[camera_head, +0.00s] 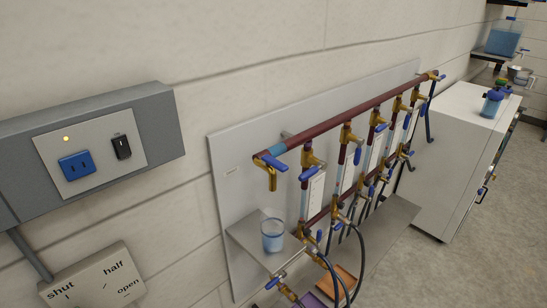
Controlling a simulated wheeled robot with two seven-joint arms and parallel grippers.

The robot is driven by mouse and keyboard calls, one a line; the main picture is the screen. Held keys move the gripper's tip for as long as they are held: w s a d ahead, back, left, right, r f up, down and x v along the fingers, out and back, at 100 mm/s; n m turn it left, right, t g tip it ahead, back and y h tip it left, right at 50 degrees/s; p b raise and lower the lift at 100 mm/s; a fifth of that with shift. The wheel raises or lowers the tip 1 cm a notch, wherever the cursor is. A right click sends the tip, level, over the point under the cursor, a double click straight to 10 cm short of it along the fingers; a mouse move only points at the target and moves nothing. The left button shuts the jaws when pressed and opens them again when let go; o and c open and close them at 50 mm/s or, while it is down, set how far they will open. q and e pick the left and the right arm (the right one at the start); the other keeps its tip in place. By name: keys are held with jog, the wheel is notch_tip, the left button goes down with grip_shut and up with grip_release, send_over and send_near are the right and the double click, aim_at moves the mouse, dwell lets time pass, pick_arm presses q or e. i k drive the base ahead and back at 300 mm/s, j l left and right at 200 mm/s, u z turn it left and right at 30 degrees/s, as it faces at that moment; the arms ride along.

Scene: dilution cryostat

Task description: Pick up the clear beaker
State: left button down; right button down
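The clear beaker (272,236) stands upright on a small grey shelf (245,234) fixed to the wall panel. It looks see-through with a bluish tint, and I cannot tell for sure whether it holds liquid. A brass tap (269,175) with a blue lever hangs above it, apart from it. Neither of my grippers shows in the head view.
Red-brown pipes (345,119) with several blue-handled valves run right of the beaker, with dark hoses (348,279) below. A grey wall box (160,125) and a shut/half/open dial plate (92,281) are at left. A white cabinet (450,150) stands at right, beside open floor.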

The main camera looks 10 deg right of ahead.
aim_at(272, 221)
jog(key=k+u, duration=0.1)
jog(key=k, duration=1.2)
